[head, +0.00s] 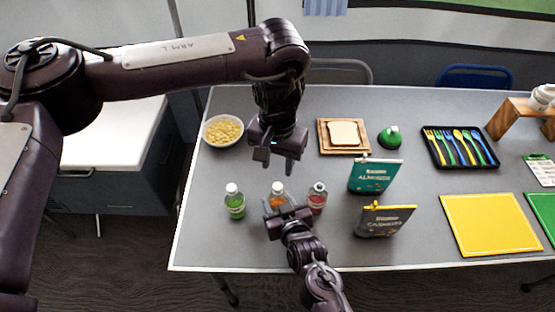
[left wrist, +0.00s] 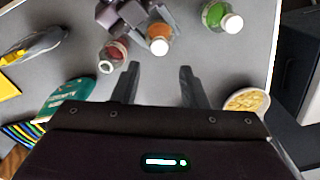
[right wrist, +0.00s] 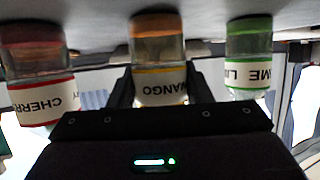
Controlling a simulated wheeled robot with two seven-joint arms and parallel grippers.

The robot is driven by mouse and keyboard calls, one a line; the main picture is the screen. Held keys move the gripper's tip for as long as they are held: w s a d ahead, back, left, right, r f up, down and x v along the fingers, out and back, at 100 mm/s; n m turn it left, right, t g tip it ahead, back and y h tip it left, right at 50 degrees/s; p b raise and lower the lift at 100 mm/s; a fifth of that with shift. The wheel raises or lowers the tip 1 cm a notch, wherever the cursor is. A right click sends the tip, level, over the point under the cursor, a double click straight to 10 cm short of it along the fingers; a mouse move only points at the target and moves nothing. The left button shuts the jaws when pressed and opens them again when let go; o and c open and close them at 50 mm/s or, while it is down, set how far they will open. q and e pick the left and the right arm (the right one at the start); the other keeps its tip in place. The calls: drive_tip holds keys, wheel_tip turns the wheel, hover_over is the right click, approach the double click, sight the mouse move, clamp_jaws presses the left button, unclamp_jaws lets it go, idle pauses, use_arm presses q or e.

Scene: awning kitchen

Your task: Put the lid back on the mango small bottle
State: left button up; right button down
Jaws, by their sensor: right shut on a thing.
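The mango small bottle (head: 277,203), with orange contents, stands upright between two similar bottles. A white round lid (head: 278,187) shows on its top, also in the left wrist view (left wrist: 159,46). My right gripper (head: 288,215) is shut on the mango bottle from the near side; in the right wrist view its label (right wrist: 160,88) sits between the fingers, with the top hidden. My left gripper (head: 275,162) is open and empty, pointing down above and beyond the bottle. Its fingers (left wrist: 160,68) are apart with nothing between them.
The green lime bottle (head: 235,205) stands left of the mango bottle and the red cherry bottle (head: 317,201) close on its right. Almonds (head: 372,177) and cashews (head: 384,222) packets stand further right. A bowl (head: 222,131) is at the back left. The table's front left is clear.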

sight(277, 186)
use_arm(q)
drive_tip(key=shift+f, duration=4)
drive_tip(key=shift+c, duration=0.5)
